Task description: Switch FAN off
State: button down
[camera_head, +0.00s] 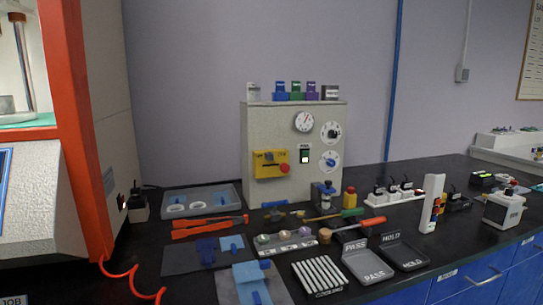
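A light grey control box (252,132) stands at the back of the dark bench, in the middle of the head view. On its front is a small rocker switch (305,156) in a dark frame, with a pale green-white face. A small label (304,146) sits just above it; its lettering is too small to read surely, so I cannot confirm it says FAN. The rocker's tilt is also too small to tell. My gripper is not in view, and nothing covers the switch.
Around the switch are a dial gauge (303,121), two round knobs (330,130) (329,161) and a yellow panel (262,171). Bottles, tools and trays crowd the bench before the box. An orange-framed machine (72,120) stands left.

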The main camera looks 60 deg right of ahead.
aim_at(304, 155)
jog(key=k+l, duration=0.2)
jog(key=l, duration=0.15)
jog(key=k+l, duration=0.15)
jog(key=l, duration=0.25)
jog(key=k+l, duration=0.2)
jog(key=l, duration=0.15)
jog(key=k+l, duration=0.15)
jog(key=l, duration=0.2)
jog(key=l+u, duration=0.05)
